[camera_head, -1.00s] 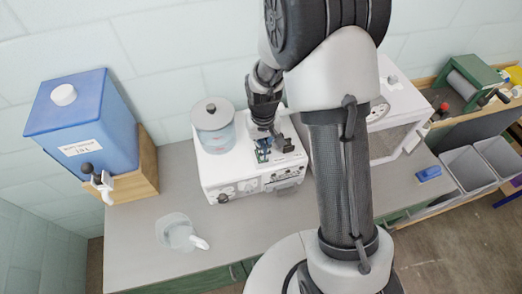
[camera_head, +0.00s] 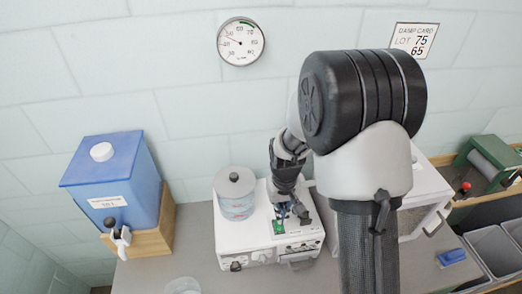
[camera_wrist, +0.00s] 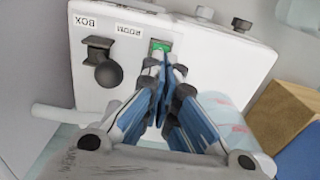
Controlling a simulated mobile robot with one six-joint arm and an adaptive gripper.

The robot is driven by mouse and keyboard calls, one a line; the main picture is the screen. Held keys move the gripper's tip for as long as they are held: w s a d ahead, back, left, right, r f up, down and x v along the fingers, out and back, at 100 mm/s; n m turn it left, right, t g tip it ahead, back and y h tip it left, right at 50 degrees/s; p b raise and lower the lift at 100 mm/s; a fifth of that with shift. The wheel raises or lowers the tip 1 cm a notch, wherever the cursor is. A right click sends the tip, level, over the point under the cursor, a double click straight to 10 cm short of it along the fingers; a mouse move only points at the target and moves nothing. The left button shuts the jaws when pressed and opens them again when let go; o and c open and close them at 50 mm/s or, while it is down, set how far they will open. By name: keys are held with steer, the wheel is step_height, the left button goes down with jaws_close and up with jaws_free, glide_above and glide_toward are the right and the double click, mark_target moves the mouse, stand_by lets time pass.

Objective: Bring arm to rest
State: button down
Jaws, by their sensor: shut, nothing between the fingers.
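My gripper (camera_head: 284,222) points down at the top of a white machine (camera_head: 245,250) on the grey counter, right of the clear lidded jar (camera_head: 236,196). In the wrist view my gripper (camera_wrist: 164,72) has its blue-lined fingers together with nothing between them. The fingertips are close to a small green-lit part (camera_wrist: 158,47) on the white machine top (camera_wrist: 205,55); I cannot tell whether they touch it. A black knob (camera_wrist: 108,73) and labels reading BOX and ROOM are beside it. My arm hides part of the counter and the machine's right side.
A blue tank (camera_head: 118,180) with a tap sits on a wooden stand at the left. A white cabinet (camera_head: 425,180), a blue block (camera_head: 452,257) and grey bins (camera_head: 492,250) are at the right. A round gauge (camera_head: 241,42) and a card (camera_head: 414,40) hang on the wall.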

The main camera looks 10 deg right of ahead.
steer(key=s+r+t+b, duration=0.2)
steer(key=s+r+b, duration=0.6)
steer(key=r, duration=0.3)
steer(key=s+t+b, duration=0.2)
steer(key=s+b, duration=0.4)
steer(key=s, duration=0.7)
steer(key=shift+s+f+t, duration=0.15)
steer(key=shift+s+t, duration=0.1)
steer(key=shift+t, duration=0.05)
steer(key=w+r+n+g+p, duration=0.2)
steer(key=w+r+n+p, duration=0.1)
steer(key=w+n, duration=0.65)
steer(key=w+f+n+g+p, duration=0.1)
steer(key=w+f+n, duration=0.1)
steer(key=w, duration=0.2)
steer(key=w+a+f+n+p, duration=0.1)
steer(key=w+f+n, duration=0.1)
steer(key=w, duration=0.3)
steer(key=w+f+n+g, duration=0.1)
steer(key=w+f+n, duration=0.1)
steer(key=w+n, duration=0.2)
steer(key=shift+w+a+g+p, duration=0.2)
steer(key=shift+w+g+p, duration=0.15)
steer(key=shift+w, duration=0.4)
